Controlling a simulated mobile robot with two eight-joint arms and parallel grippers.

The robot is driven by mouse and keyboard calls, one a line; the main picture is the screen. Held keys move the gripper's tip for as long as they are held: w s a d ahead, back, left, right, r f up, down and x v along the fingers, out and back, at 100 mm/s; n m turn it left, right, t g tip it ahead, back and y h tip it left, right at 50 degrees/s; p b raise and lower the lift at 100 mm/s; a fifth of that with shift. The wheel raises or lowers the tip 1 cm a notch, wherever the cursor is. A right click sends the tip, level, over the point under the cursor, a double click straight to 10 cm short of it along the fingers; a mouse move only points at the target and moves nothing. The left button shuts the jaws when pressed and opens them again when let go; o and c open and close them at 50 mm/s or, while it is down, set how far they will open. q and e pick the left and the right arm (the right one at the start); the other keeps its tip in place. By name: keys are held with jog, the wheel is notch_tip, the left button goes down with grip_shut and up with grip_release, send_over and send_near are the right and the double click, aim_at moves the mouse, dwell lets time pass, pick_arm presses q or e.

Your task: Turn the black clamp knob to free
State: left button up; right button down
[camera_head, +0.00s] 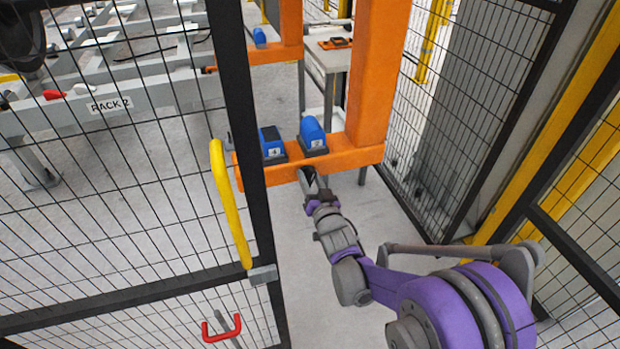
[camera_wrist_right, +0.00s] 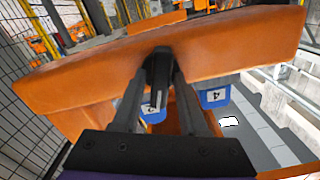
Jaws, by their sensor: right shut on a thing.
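The black clamp knob (camera_wrist_right: 158,68) shows in the right wrist view on the face of the orange beam, between my fingertips. My right gripper (camera_wrist_right: 157,80) is shut on it. In the head view my right gripper (camera_head: 311,182) reaches to the lower edge of the orange beam (camera_head: 345,158), below a blue unit (camera_head: 312,130); the knob is mostly hidden there by the fingers. My left gripper is in neither view.
A second blue unit (camera_head: 271,143) sits on the beam to the left. A mesh gate with a yellow handle (camera_head: 230,205) stands left of my arm, and a mesh fence (camera_head: 455,110) stands on the right. A grey table (camera_head: 328,58) is behind the beam.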

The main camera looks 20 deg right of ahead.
jog(key=n, duration=0.6)
jog(key=shift+a+n, duration=0.15)
jog(key=shift+n, duration=0.15)
jog(key=n, duration=0.6)
jog(key=shift+a+f, duration=0.1)
jog(key=shift+n, duration=0.3)
jog(key=c, duration=0.7)
grip_release()
jog(key=s, duration=1.1)
jog(key=shift+d, duration=0.2)
